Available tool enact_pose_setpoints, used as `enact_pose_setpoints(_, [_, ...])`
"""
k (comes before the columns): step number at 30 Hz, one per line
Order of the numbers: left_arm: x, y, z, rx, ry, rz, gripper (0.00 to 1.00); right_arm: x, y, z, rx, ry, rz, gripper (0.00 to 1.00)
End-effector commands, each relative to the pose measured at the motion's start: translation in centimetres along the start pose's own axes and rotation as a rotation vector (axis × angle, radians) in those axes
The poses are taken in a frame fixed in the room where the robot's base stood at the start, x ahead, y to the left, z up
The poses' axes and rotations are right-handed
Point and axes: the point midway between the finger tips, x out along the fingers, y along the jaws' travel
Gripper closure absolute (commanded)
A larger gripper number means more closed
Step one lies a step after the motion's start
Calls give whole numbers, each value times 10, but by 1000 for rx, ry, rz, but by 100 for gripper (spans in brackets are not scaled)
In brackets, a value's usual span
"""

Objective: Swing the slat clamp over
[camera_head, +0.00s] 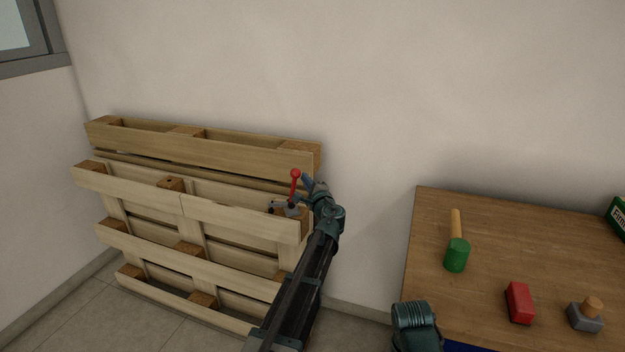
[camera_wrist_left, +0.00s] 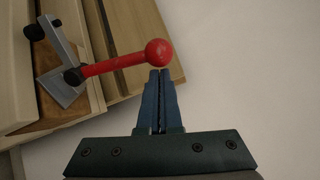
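The slat clamp (camera_head: 285,209) is a grey metal toggle clamp on the right end of a slat of the wooden pallet (camera_head: 240,218). Its red lever with a ball knob (camera_head: 295,174) stands up in the head view. In the left wrist view, the red knob (camera_wrist_left: 158,52) lies at the fingertips and the grey clamp body (camera_wrist_left: 60,62) is at the upper left. My left gripper (camera_head: 306,177) is beside the knob, on its right. Its fingers (camera_wrist_left: 159,100) are together with only a thin line between them, and nothing shows between them.
The pallet leans against the wall. A wooden table (camera_head: 430,215) at the right holds a green mallet (camera_head: 457,254), a red block (camera_head: 519,303), a grey tool with a wooden knob (camera_head: 585,318) and a green box (camera_head: 618,213). Bare wall lies between pallet and table.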

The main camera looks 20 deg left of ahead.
Motion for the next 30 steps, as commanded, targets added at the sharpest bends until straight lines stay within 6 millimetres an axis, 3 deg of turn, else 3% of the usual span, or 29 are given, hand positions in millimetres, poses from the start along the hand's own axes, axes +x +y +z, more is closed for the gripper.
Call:
enact_pose_setpoints(10, [1,-1,17,-28,-2,4,100,-7,1,0,0,0,0,50])
enact_pose_setpoints(30, [1,0,18,-25,-1,4,100,-7,1,0,0,0,0,50])
